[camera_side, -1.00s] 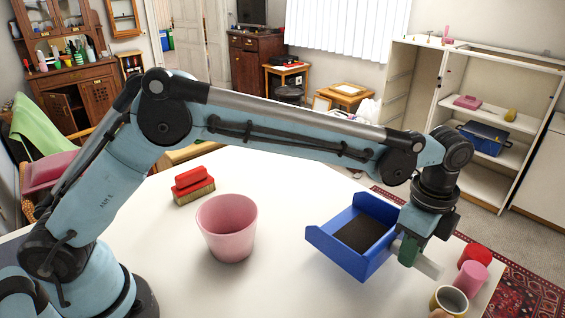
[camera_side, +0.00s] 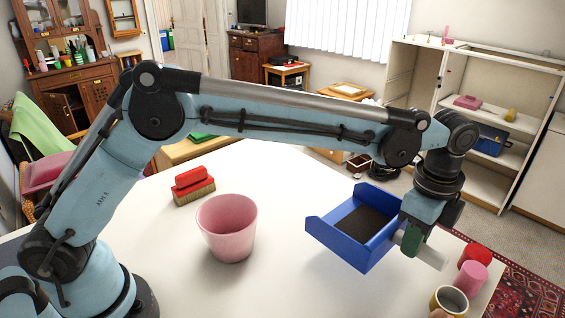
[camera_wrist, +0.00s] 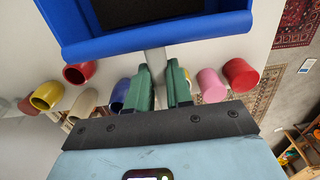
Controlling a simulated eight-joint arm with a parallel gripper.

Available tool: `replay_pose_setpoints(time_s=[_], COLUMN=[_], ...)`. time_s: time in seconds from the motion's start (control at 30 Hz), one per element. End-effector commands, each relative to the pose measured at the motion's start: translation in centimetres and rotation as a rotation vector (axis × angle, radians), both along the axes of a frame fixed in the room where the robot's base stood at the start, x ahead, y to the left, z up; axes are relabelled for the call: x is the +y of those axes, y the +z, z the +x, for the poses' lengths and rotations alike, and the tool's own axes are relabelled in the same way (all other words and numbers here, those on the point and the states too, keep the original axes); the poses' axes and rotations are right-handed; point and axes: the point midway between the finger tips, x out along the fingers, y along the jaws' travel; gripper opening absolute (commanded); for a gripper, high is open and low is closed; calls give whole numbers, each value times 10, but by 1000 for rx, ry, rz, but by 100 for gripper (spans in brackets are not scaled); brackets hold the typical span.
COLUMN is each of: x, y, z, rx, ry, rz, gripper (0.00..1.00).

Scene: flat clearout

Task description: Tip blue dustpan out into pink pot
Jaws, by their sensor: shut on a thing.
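The blue dustpan (camera_side: 339,243) is at the right of the white table in the side view, with dark loose material (camera_side: 364,224) lying in it. Its blue rear wall also shows in the wrist view (camera_wrist: 160,42). My gripper (camera_side: 411,240) is shut on the dustpan's pale grey handle; in the wrist view its green fingers (camera_wrist: 164,88) lie on either side of the handle. The dustpan looks roughly level and seems to be above the table. The pink pot (camera_side: 227,230) stands upright on the table, left of the dustpan and apart from it.
A red-topped brush (camera_side: 193,187) lies behind the pink pot. Near the right table edge stand a red cup (camera_side: 474,256), a pink cup (camera_side: 471,278) and a yellow mug (camera_side: 449,301). The table between pot and dustpan is clear.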

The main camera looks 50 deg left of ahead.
Motion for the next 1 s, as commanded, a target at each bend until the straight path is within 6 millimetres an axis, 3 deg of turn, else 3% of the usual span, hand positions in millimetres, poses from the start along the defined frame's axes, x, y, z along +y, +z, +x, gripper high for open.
replay_pose_setpoints(time_s=[0.27,0.5,0.7,1.0], x=[39,92,126,144], y=[33,69,86,94], z=[-12,-40,-65,-81], rx=[0,1,1,0], ry=[145,354,496,581], rz=[1,1,1,2], gripper=[0,0,0,0])
